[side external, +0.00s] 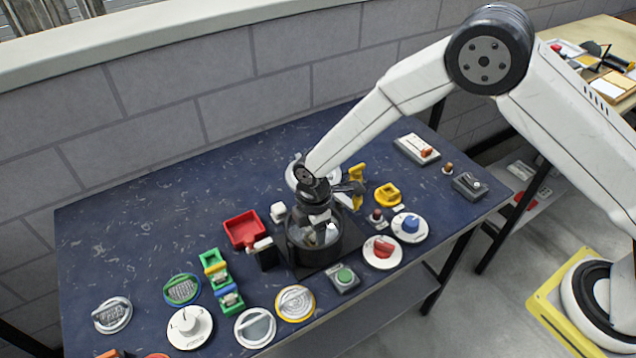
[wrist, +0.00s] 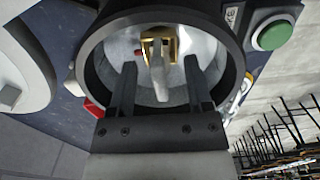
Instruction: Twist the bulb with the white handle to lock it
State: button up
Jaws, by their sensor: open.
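A round black housing (side external: 300,250) stands near the front middle of the blue table, under my gripper (side external: 320,214). In the wrist view the black rim of the housing (wrist: 92,62) surrounds a pale, shiny bowl (wrist: 205,50). A narrow white handle (wrist: 161,82) shows inside the bowl, with a gold-coloured bracket (wrist: 150,36) at its far end. My gripper (wrist: 160,63) is open. Its two dark fingers reach into the bowl, one on each side of the white handle, with visible gaps. The bulb's lower part and any locking features are hidden.
A red tray (side external: 245,230) and a black block (side external: 265,258) stand left of the housing. A green-button box (side external: 344,277) is in front, and a red-knob dial (side external: 382,252) is at right. The table's back left is clear.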

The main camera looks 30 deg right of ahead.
grip_shut()
jog(key=shift+m, duration=0.3)
jog(key=shift+m, duration=0.9)
